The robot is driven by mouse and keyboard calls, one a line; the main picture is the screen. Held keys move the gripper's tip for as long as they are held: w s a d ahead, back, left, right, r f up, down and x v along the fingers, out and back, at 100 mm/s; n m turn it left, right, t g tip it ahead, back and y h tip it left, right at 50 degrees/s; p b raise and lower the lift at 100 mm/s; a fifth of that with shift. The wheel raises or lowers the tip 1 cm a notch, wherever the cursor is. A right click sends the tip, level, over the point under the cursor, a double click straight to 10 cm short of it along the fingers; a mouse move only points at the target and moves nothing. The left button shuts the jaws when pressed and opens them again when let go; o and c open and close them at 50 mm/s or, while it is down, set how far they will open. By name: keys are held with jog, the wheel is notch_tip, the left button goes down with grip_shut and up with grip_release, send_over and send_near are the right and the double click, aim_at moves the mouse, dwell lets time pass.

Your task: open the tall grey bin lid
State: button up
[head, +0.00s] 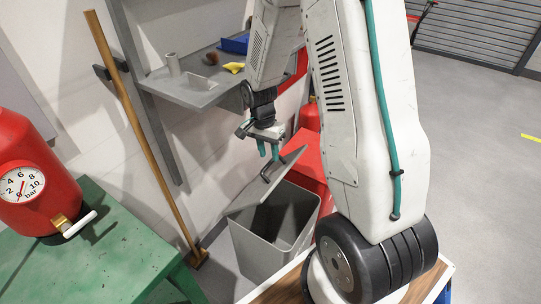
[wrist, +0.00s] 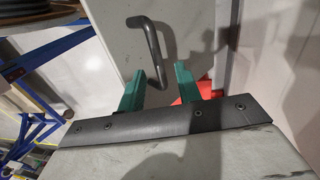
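The tall grey bin (head: 262,258) stands on the floor below my arm. Its lid (head: 248,193) is tilted up, and the dark inside of the bin shows beneath it. A dark bar handle (head: 282,164) is on the lid. In the wrist view the handle (wrist: 151,42) stands out from the grey lid (wrist: 110,25), its lower end in the gap between my fingertips. My gripper (head: 268,152) is at the handle, with its teal fingers apart. They also show spread in the wrist view (wrist: 158,84). I cannot tell whether either finger touches the handle.
A red bin (head: 310,163) stands close behind the grey one. A wall shelf (head: 190,92) with small items is above left. A wooden pole (head: 140,130) leans on the wall. A green table (head: 90,260) with a red gauge tank (head: 35,180) is at left. Floor at right is clear.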

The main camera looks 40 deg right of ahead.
jog(key=shift+w+a+r, duration=0.1)
jog(key=shift+w+r, duration=0.1)
jog(key=shift+r, duration=1.15)
jog(key=shift+w+a+r, duration=0.1)
jog(key=shift+w+r, duration=0.1)
jog(key=shift+r, duration=1.15)
jog(key=shift+c, duration=0.3)
